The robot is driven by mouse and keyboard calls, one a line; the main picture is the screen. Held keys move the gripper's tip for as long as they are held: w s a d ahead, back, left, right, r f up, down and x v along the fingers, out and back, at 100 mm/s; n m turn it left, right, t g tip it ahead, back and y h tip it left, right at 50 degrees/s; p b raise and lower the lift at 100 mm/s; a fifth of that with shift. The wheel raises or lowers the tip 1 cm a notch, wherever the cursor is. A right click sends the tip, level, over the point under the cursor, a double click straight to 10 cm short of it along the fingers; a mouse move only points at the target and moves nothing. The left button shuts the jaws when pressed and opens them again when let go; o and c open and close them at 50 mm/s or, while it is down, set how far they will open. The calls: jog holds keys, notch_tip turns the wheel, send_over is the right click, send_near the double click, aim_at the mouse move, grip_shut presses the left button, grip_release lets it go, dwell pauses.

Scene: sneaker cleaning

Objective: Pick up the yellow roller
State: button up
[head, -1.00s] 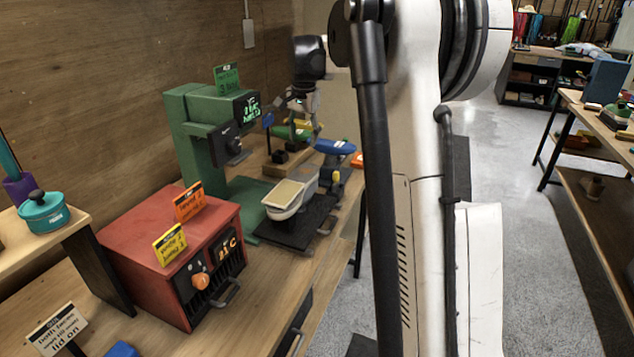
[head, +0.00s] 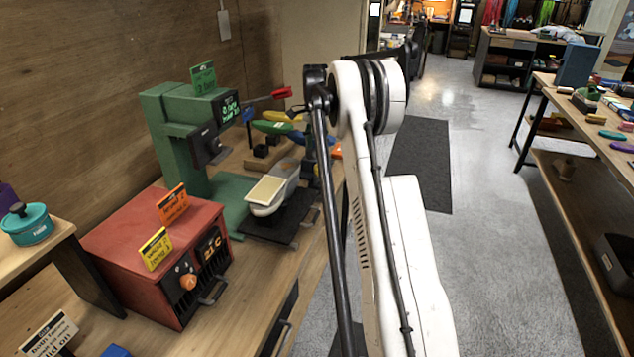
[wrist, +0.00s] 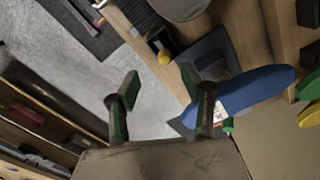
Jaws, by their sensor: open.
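In the wrist view my gripper (wrist: 158,84) has its two dark green-tipped fingers spread apart, with only floor and bench edge behind the gap. A small round yellow thing (wrist: 164,57) sits at the bench edge beyond the fingers, by a dark holder. I cannot tell if it is the yellow roller; no clear roller shape shows. A blue shoe-shaped form (wrist: 252,91) lies just right of the right finger. Another yellow form (wrist: 311,114) is cut by the right edge. In the head view my arm hides part of the bench, and the fingers cannot be made out.
The head view shows a red heater box (head: 150,255), a green press (head: 172,130) and a pale shoe (head: 272,190) on the left bench. A second bench (head: 552,85) stands at right with small coloured items.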

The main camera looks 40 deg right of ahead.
aim_at(317, 165)
notch_tip(317, 165, down, 5)
jog(key=shift+f, duration=0.1)
jog(key=shift+w+d+f+p, duration=0.15)
jog(key=shift+d+f+p, duration=0.1)
jog(key=shift+f, duration=0.6)
jog(key=shift+w+d+f+p, duration=0.1)
jog(key=shift+d+f+p, duration=0.1)
jog(key=shift+f, duration=0.7)
jog(key=shift+w+d+f+p, duration=0.15)
jog(key=shift+f+p, duration=0.1)
jog(key=shift+f, duration=0.6)
grip_shut()
